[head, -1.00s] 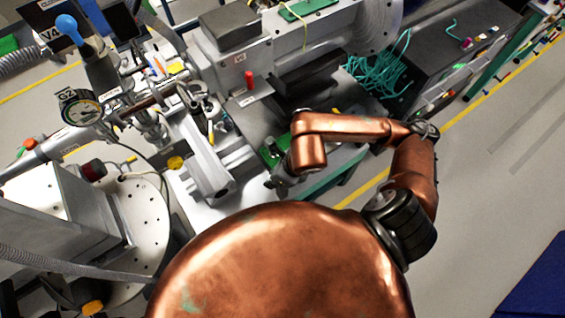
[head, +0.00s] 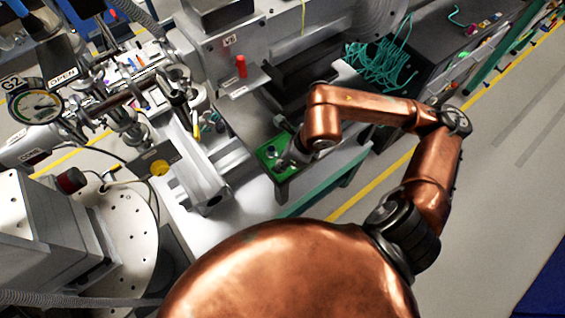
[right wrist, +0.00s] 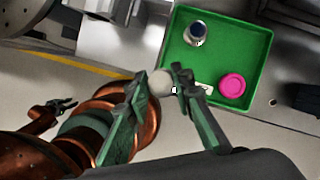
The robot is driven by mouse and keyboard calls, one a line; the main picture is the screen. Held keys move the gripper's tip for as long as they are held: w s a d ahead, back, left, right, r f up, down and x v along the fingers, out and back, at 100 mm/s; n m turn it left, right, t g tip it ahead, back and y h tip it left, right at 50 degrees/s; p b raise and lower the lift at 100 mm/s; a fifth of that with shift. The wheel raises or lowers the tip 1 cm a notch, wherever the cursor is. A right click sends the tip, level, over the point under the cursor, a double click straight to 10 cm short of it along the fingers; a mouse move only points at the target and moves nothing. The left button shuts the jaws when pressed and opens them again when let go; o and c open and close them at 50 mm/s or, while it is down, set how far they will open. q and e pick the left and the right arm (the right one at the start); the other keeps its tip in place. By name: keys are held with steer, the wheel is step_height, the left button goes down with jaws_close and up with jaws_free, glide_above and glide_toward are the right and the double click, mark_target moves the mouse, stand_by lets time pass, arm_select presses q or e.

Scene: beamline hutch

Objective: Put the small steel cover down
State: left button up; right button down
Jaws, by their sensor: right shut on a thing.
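My right gripper (right wrist: 165,82) is shut on the small steel cover (right wrist: 160,83), a pale grey round piece between the two green fingertips in the right wrist view. The cover shows beside the left edge of a green tray (right wrist: 214,103); its height relative to the tray is unclear. In the head view the right arm reaches down to the same green tray (head: 283,173), and its wrist hides the fingertips and cover. My left gripper (right wrist: 62,104) shows small at the left of the right wrist view; its opening is too small to judge.
The tray holds a steel cylinder with a dark blue inside (right wrist: 195,33), a pink disc (right wrist: 231,86) and a small white label. A grey valve body with a red knob (head: 240,66) stands behind. A gauge (head: 37,106) and a round perforated plate (head: 128,215) are at left.

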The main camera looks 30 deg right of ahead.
steer(key=f, duration=0.1)
steer(key=w+d+f, duration=0.2)
steer(key=shift+d+f, duration=0.1)
steer(key=shift+f, duration=0.25)
step_height(320, 180, down, 3)
steer(key=shift+w+f+b, duration=0.1)
steer(key=shift+b, duration=0.4)
steer(key=c, duration=2)
jaws_free()
steer(key=shift+o, duration=0.2)
steer(key=p+v, duration=0.2)
steer(key=v, duration=1)
